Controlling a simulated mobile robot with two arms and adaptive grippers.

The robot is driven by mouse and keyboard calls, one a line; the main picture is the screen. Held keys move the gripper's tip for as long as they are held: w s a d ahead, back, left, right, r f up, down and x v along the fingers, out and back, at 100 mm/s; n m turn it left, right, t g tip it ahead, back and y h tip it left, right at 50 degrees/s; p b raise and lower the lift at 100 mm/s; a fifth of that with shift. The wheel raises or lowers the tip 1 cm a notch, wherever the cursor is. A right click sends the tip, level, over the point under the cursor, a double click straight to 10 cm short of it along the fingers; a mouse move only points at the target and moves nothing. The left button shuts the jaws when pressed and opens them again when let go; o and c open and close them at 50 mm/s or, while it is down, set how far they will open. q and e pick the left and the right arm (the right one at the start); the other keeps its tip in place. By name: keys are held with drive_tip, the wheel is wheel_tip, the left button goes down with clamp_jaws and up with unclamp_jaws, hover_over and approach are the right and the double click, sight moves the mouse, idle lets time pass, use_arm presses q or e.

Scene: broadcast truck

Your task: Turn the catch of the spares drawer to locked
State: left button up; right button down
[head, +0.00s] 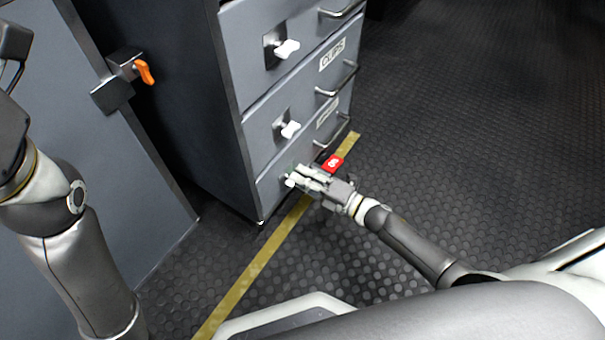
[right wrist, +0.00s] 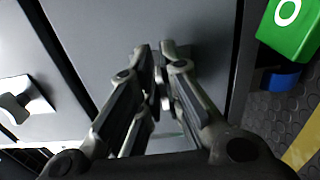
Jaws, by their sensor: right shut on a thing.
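The grey drawer unit (head: 240,110) has stacked drawers, each with a white catch. The lowest drawer's catch (head: 290,182) is mostly covered by my right gripper (head: 297,177). That gripper is low at the drawer front and shut on this catch. In the right wrist view its fingers (right wrist: 162,85) are close together against the grey front, and they hide the catch's angle. I cannot read a "spares" label on that drawer. My left arm stands at the left edge of the head view, and its fingers do not show.
Other white catches (head: 288,130) (head: 286,48) and bar handles (head: 337,80) stick out above. A red tag (head: 333,163) is beside my right gripper. A green block marked "O" (right wrist: 290,28) shows in the right wrist view. An orange-handled latch (head: 145,72) is at left. Open floor lies right.

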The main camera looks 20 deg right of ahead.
drive_tip(key=shift+w+r+m, duration=0.1)
drive_tip(key=shift+w+m, duration=0.15)
drive_tip(key=shift+m, duration=0.05)
idle(0.4)
drive_tip(key=c, duration=1.6)
unclamp_jaws()
drive_tip(key=shift+s, duration=0.1)
drive_tip(key=v, duration=1.2)
